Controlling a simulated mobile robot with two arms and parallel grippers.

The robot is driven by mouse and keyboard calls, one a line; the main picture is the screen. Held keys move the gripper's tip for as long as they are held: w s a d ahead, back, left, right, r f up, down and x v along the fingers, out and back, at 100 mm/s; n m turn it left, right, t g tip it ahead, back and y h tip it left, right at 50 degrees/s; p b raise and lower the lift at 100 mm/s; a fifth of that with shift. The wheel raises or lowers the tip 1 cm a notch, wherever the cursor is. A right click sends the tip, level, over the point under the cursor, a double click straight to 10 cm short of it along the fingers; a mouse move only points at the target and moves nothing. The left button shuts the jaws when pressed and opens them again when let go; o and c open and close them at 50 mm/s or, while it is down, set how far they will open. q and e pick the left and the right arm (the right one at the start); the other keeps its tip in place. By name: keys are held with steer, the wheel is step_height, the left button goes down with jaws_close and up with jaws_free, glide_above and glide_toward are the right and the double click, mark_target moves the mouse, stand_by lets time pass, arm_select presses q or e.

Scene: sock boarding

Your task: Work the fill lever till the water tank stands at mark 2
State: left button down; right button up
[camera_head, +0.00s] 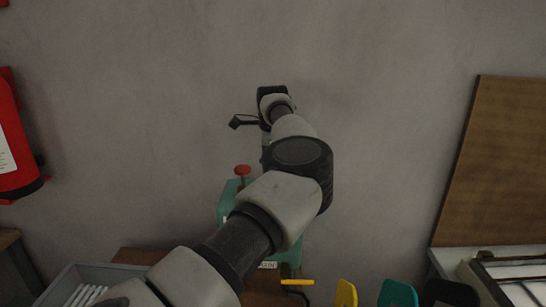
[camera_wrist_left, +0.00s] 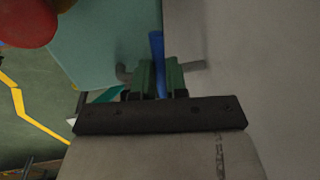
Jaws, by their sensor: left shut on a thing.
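In the left wrist view my left gripper (camera_wrist_left: 159,78) is shut, its green-padded fingers closed around a narrow blue bar (camera_wrist_left: 156,46), which looks like the fill lever. A grey rod (camera_wrist_left: 195,66) shows beside the fingers. A teal machine body (camera_wrist_left: 95,40) lies close by, with a red knob (camera_wrist_left: 27,22) at the upper left. In the head view my left arm rises across the middle and covers most of the teal machine (camera_head: 228,203) and its red knob (camera_head: 243,171) shows beside the arm. The water tank's level and marks cannot be made out. My right gripper is out of view.
A grey bin (camera_head: 65,283) with white pieces stands at the lower left. A red extinguisher (camera_head: 12,140) hangs on the left wall. Yellow (camera_head: 346,293) and teal (camera_head: 398,293) flat shapes stand at the lower right, near a brown board (camera_head: 495,160).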

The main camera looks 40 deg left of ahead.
arm_select(q)
steer(key=shift+w+m, duration=0.1)
steer(key=shift+m, duration=0.2)
steer(key=c, duration=1.1)
jaws_free()
steer(key=shift+c, duration=0.2)
step_height(320, 180, up, 11)
steer(key=s+d+b, duration=0.1)
steer(key=shift+s+d+f, duration=0.15)
steer(key=shift+s+f, duration=0.05)
steer(key=shift+s, duration=0.1)
steer(key=shift+f, duration=0.1)
